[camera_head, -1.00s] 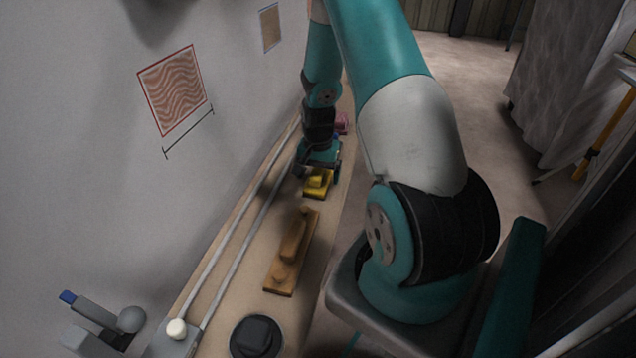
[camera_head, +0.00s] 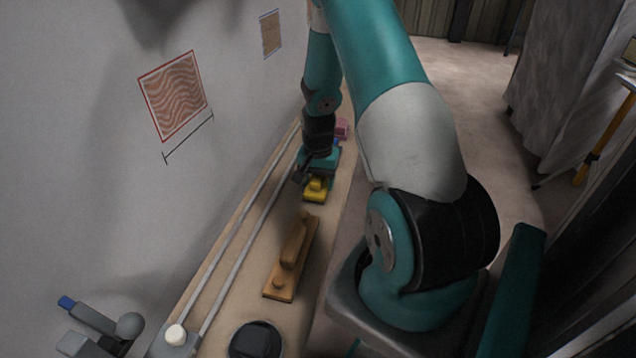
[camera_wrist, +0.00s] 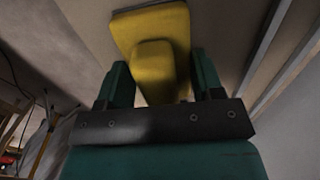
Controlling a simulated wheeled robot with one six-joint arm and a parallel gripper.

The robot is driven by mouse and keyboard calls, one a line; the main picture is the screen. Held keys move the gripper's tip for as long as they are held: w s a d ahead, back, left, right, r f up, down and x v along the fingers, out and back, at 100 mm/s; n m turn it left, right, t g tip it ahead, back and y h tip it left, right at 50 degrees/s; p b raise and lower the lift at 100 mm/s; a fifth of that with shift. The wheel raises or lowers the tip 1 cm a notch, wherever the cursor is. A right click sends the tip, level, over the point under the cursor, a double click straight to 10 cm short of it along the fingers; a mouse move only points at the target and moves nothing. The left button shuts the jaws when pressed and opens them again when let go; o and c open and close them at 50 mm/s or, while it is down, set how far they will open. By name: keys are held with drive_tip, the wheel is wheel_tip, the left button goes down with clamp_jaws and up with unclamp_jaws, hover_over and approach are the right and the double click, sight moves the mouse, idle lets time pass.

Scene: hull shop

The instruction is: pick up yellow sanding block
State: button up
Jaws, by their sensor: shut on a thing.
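The yellow sanding block (camera_head: 315,192) has a flat base with a raised grip on top and sits low over the narrow bench (camera_head: 225,312), beyond the wooden sander. My gripper (camera_head: 314,180) is at the block's far side in the head view. In the wrist view the block (camera_wrist: 152,32) lies between the two teal fingers, and my gripper (camera_wrist: 155,85) is shut on its raised part. I cannot tell whether the block's underside touches the bench.
A long wooden sanding board (camera_head: 291,257) lies nearer on the bench, with a black round thing (camera_head: 256,340) at the near end. A pink block (camera_head: 341,128) and a blue thing lie beyond my gripper. Two pale rails (camera_head: 238,265) run along the wall side.

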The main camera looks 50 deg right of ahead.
wheel_tip(320, 180, up, 20)
drive_tip(key=p, duration=0.3)
drive_tip(key=shift+f, duration=0.25)
